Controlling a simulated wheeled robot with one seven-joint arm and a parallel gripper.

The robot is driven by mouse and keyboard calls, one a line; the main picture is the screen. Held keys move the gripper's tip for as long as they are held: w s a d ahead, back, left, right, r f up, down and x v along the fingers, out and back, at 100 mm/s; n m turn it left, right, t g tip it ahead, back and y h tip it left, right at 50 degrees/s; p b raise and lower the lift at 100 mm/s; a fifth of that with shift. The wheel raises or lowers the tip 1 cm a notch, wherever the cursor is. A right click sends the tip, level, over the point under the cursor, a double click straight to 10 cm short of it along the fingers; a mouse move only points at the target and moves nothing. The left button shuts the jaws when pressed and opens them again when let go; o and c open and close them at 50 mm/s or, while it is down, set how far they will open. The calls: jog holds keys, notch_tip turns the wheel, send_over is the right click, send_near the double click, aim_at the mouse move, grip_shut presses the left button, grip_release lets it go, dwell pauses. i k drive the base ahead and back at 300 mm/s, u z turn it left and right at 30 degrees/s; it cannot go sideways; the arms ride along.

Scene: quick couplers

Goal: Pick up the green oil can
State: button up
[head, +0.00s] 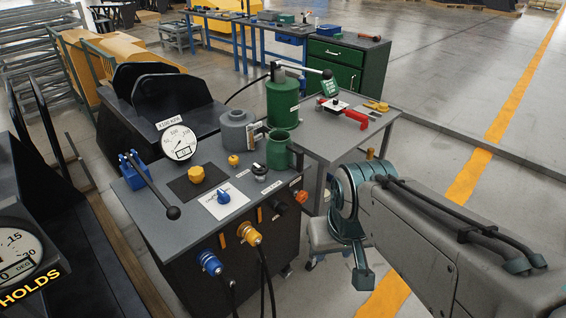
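Two green vessels stand near each other. A short green can (278,153) with an open top and a side handle stands upright on the grey console top, near its right back edge. A taller green cylinder (283,103) with a dark cap and a long lever stands just behind it. I cannot tell for sure which is the oil can; neither is held. My arm comes in from the lower right. My gripper (362,278) shows only as a teal part below the wrist, well right of and apart from both vessels. Its fingers cannot be made out clearly.
Beside the short can are a grey pot (236,130), a pressure gauge (180,143), a black-knobbed lever (152,186) and several knobs. A side table (345,142) holds a red-handled tool (343,115). Cables hang from the console front. Floor at right is clear.

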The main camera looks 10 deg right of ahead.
aim_at(279, 147)
jog(key=z, duration=0.9)
jog(key=i, duration=1.95)
jog(key=u, duration=1.05)
